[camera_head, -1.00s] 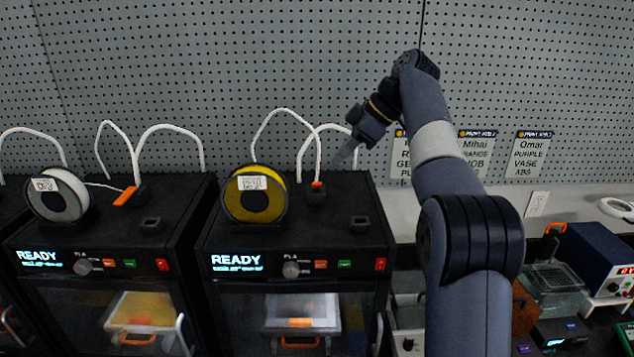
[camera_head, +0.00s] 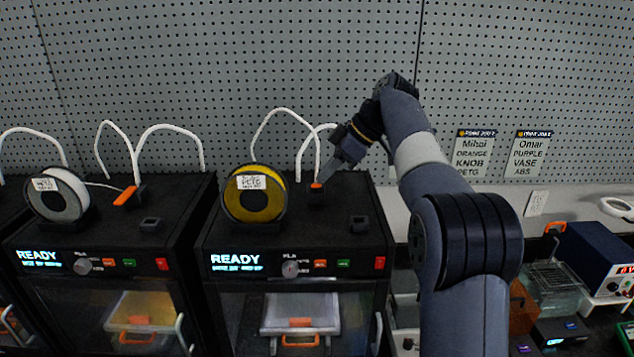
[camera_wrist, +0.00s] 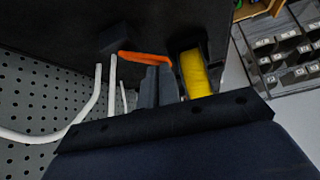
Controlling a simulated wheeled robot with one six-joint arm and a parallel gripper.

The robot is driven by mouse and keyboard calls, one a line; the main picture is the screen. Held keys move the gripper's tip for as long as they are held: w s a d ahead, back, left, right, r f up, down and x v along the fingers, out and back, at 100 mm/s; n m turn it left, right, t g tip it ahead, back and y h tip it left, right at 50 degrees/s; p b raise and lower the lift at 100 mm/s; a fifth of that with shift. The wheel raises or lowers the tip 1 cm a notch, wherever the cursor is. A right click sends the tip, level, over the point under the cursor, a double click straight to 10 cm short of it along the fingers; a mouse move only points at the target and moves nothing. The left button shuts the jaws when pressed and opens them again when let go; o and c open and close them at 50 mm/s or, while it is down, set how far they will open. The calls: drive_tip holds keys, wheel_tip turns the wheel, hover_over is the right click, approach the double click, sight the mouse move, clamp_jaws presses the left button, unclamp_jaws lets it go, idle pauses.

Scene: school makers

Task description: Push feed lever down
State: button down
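The orange feed lever (camera_head: 317,186) sits on a small black block on top of the right printer (camera_head: 340,225). Only a short piece of it shows in the head view. In the wrist view the lever (camera_wrist: 140,56) runs sideways from the black block to just beyond my fingertips. My gripper (camera_head: 324,179) is above the printer top, right beside the lever. Its two grey fingers (camera_wrist: 158,70) lie together in the wrist view, with nothing seen between them. I cannot tell whether the tips touch the lever.
A yellow filament spool (camera_head: 236,202) stands just left of the lever, and it also shows in the wrist view (camera_wrist: 195,70). White tubes (camera_head: 300,160) arch up behind the lever. Another printer (camera_head: 110,230) with its own orange lever (camera_head: 125,196) stands left. A pegboard wall (camera_head: 250,60) is behind.

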drive_tip(key=f+b, duration=0.2)
drive_tip(key=f, duration=0.1)
drive_tip(key=shift+a+f, duration=0.2)
drive_tip(key=shift+w+a+r, duration=0.1)
drive_tip(key=shift+w+r, duration=0.1)
drive_tip(key=shift+w, duration=0.05)
drive_tip(key=shift+s+d+r+p, duration=0.2)
drive_tip(key=shift+d+r+p, duration=0.05)
drive_tip(key=shift+d+p, duration=0.1)
drive_tip(key=shift+s+d+r+p, duration=0.2)
drive_tip(key=shift+d+p, duration=0.1)
drive_tip(key=shift+d, duration=0.4)
drive_tip(key=shift+s+d+r+p, duration=0.1)
drive_tip(key=shift+d+r+p, duration=0.15)
drive_tip(key=shift+d, duration=0.4)
drive_tip(key=shift+w+a+f, duration=0.1)
drive_tip(key=v, duration=1)
drive_tip(key=shift+d+r+p, duration=0.25)
drive_tip(key=shift+p, duration=0.05)
drive_tip(key=x, duration=1)
drive_tip(key=shift+a+f+b, duration=0.25)
drive_tip(key=shift+b, duration=0.1)
